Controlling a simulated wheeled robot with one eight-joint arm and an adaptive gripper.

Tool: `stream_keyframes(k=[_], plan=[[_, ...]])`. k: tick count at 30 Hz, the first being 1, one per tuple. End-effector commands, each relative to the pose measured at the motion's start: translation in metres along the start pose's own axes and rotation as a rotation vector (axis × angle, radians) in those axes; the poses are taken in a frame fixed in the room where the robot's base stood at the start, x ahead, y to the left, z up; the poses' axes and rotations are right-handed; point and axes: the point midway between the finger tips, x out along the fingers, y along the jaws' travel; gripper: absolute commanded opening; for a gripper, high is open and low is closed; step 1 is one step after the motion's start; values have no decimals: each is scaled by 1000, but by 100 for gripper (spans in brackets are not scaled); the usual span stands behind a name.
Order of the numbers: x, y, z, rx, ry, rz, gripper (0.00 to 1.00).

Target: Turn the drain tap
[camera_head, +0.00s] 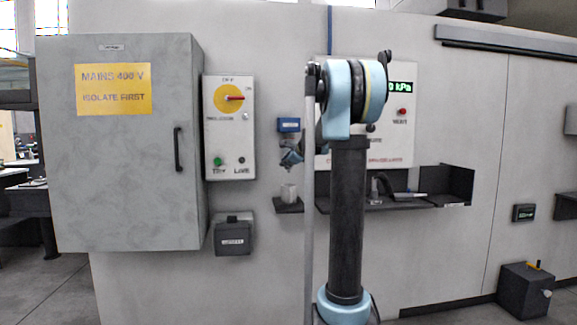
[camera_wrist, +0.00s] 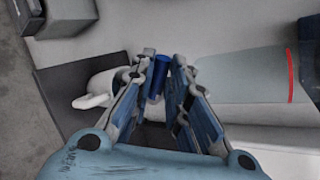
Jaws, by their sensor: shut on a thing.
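My gripper (camera_wrist: 165,88) is shut on a short blue cylinder (camera_wrist: 156,76), which looks like the handle of the drain tap. The fingers stand on both sides of it; their exact contact is hard to see. In the head view my gripper (camera_head: 291,158) is small, at the wall just below a blue labelled part (camera_head: 289,125). The tap's body and spout are hidden by my fingers. A white cup (camera_head: 289,192) stands upright on a small dark shelf (camera_head: 287,208) below. In the wrist view the cup (camera_wrist: 104,88) shows left of the fingers, partly covered.
A large grey mains cabinet (camera_head: 120,180) and a switch box with a yellow dial (camera_head: 229,130) are on the wall to the left. A panel with a green readout (camera_head: 401,87) is behind my arm. A dark shelf (camera_head: 450,186) juts out on the right.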

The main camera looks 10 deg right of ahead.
Motion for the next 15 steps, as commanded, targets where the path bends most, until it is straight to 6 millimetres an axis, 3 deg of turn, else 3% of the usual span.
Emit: stream_keyframes(k=[15], plan=[[8, 14, 2, -339, 225, 6, 0]])
